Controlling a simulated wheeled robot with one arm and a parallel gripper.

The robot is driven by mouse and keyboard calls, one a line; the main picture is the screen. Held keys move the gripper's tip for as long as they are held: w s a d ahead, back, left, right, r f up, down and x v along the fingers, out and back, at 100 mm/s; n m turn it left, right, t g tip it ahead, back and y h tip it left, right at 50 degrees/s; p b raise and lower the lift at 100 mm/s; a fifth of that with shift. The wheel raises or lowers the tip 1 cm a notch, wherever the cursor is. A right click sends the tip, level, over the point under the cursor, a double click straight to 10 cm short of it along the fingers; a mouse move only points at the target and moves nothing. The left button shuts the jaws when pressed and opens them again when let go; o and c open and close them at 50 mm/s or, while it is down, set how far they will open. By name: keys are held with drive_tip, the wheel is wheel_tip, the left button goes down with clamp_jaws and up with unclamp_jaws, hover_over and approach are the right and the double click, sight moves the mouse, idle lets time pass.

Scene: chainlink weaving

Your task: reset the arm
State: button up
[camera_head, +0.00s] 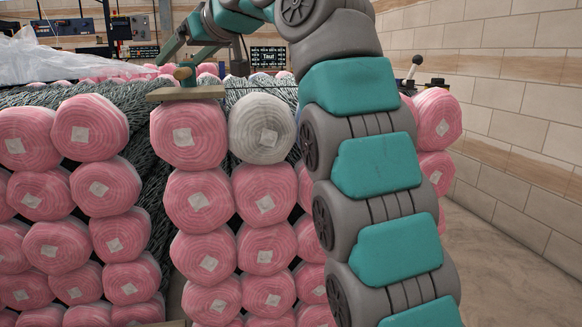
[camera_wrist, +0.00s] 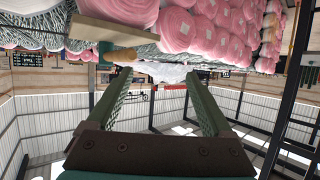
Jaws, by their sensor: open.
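My gripper (camera_head: 174,62) is at the upper left end of my arm in the head view, above the rolls. In the wrist view its two green fingers (camera_wrist: 158,78) stand wide apart with nothing between them. A small wooden board (camera_head: 187,93) lies on top of a pink roll, just below the gripper. A short peg (camera_head: 185,75) stands on the board. The wrist view looks upside down; there the board (camera_wrist: 113,36) and the peg (camera_wrist: 122,55) are beside the left fingertip. I cannot tell whether the finger touches the peg.
Stacked pink rolls (camera_head: 197,201) fill the front, with one white roll (camera_head: 262,128) in the top row. Dark wire mesh (camera_head: 155,150) lies behind them. Clear plastic sheeting (camera_head: 60,62) is at the left. A block wall (camera_head: 520,110) bounds the right, with bare floor before it.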

drive_tip(key=s+d+f+m+g+h, duration=0.2)
drive_tip(key=s+d+f+m+h, duration=0.15)
drive_tip(key=d+f, duration=0.75)
drive_tip(key=s+d+f+m+g+h, duration=0.1)
drive_tip(key=s+d+f+m+h, duration=0.25)
drive_tip(key=d+f, duration=0.7)
drive_tip(key=s+d+f+m+g+h, duration=0.1)
drive_tip(key=s+d+f, duration=0.3)
drive_tip(key=s+f, duration=0.5)
drive_tip(key=s+d+f+m+g+h, duration=0.1)
drive_tip(key=s+d+f+g, duration=0.3)
drive_tip(key=s+f, duration=0.6)
drive_tip(key=s+d+f+m+g+h, duration=0.1)
drive_tip(key=s+d+f+g, duration=0.1)
drive_tip(key=s+d+f, duration=0.3)
drive_tip(key=s+f, duration=0.4)
drive_tip(key=s, duration=0.6)
drive_tip(key=shift+d+f+g, duration=0.3)
drive_tip(key=shift+f, duration=0.1)
